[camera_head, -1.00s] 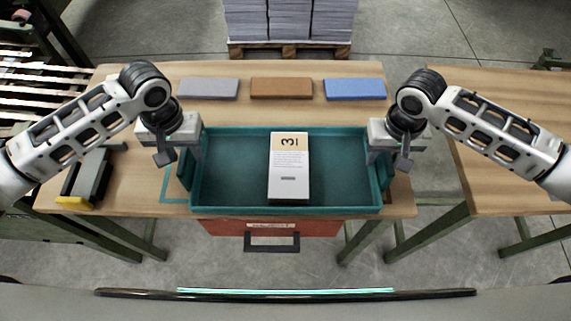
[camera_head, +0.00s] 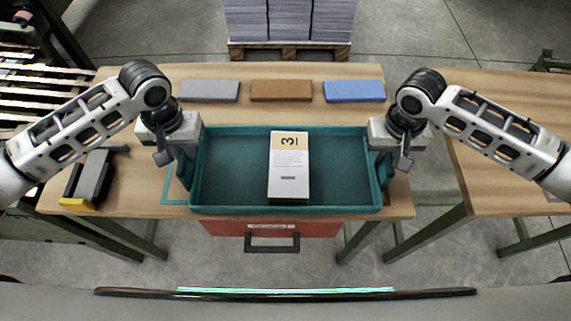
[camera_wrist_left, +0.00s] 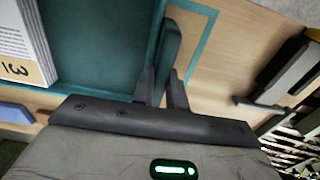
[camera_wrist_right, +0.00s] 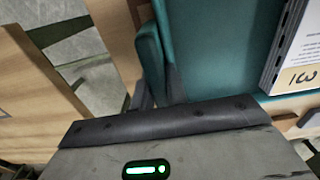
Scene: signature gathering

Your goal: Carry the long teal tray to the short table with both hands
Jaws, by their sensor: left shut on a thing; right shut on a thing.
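The long teal tray (camera_head: 235,165) is in front of me in the head view, over the front part of a wooden table. A white and tan stack of paper marked 3 (camera_head: 289,170) lies in its middle. My left gripper (camera_head: 185,168) is shut on the tray's left end handle; the left wrist view shows its fingers around the handle (camera_wrist_left: 170,50). My right gripper (camera_head: 384,168) is shut on the right end handle, which also shows in the right wrist view (camera_wrist_right: 150,58). I cannot tell whether the tray touches the table.
Grey (camera_head: 209,90), brown (camera_head: 281,90) and blue (camera_head: 354,91) blocks lie along the table's back. A grey and yellow tool (camera_head: 90,180) lies at left. Another wooden table (camera_head: 500,130) stands to the right, across a gap. A red drawer (camera_head: 272,229) hangs below the front edge.

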